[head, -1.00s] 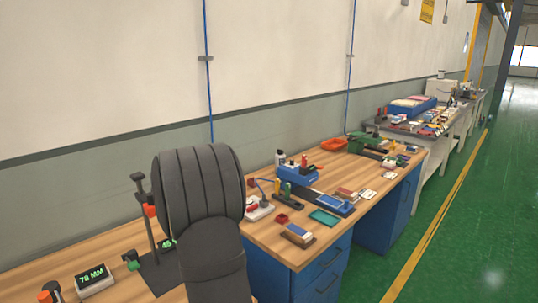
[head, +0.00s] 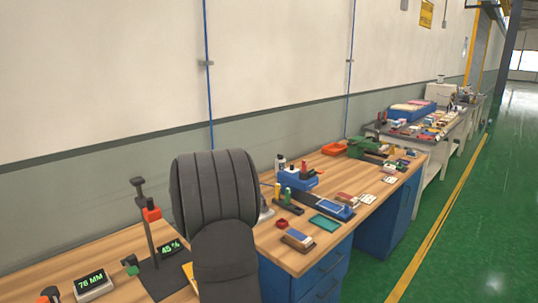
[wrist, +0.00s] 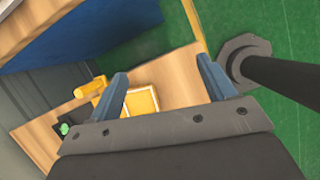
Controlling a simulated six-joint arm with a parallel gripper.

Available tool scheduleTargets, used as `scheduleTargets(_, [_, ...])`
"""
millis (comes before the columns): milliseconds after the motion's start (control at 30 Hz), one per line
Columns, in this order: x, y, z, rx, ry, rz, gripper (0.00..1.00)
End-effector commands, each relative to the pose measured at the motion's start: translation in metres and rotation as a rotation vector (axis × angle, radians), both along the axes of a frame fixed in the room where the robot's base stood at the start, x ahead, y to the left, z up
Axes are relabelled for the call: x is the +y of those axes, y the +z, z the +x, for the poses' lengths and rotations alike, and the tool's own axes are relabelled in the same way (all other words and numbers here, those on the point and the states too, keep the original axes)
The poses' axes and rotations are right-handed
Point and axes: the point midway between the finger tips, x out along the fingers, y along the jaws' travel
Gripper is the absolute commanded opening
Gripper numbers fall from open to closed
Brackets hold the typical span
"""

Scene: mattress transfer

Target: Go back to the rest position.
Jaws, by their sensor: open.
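My gripper (wrist: 165,82) shows in the wrist view as two blue-grey fingers spread apart, with nothing held between them. In the head view my dark ribbed arm rises at the lower middle and hides part of the bench; the gripper itself is not visible there.
The wooden bench (head: 120,252) holds a post stand with an orange clamp (head: 151,213), a "78 MM" display (head: 93,284) and a "45 %" display (head: 171,247). Open green floor (head: 480,240) lies right.

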Motion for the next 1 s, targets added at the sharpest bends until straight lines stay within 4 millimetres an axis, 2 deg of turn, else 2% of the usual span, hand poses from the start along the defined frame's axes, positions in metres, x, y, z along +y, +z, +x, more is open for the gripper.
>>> scheduleTargets(33, [-0.001,0.0,0.003,0.0,0.025,0.0,0.76])
scheduleTargets(100, [0.013,-0.008,0.005,0.001,0.024,-0.001,0.76])
scheduleTargets(300, [0.031,-0.018,0.009,0.0,0.021,0.0,0.76])
scheduleTargets(667, [0.036,-0.022,0.01,0.0,0.018,0.0,0.76])
scheduleTargets(700, [0.036,-0.022,0.01,0.0,0.018,0.0,0.78])
scheduleTargets(800, [0.036,-0.022,0.009,0.0,0.017,0.0,0.97])
scheduleTargets(833, [0.036,-0.022,0.009,0.0,0.017,0.0,1.0])
scheduleTargets(933, [0.038,-0.02,0.009,-0.003,0.024,0.014,1.0])
scheduleTargets(1000, [0.048,-0.013,0.006,-0.014,0.049,0.06,1.0])
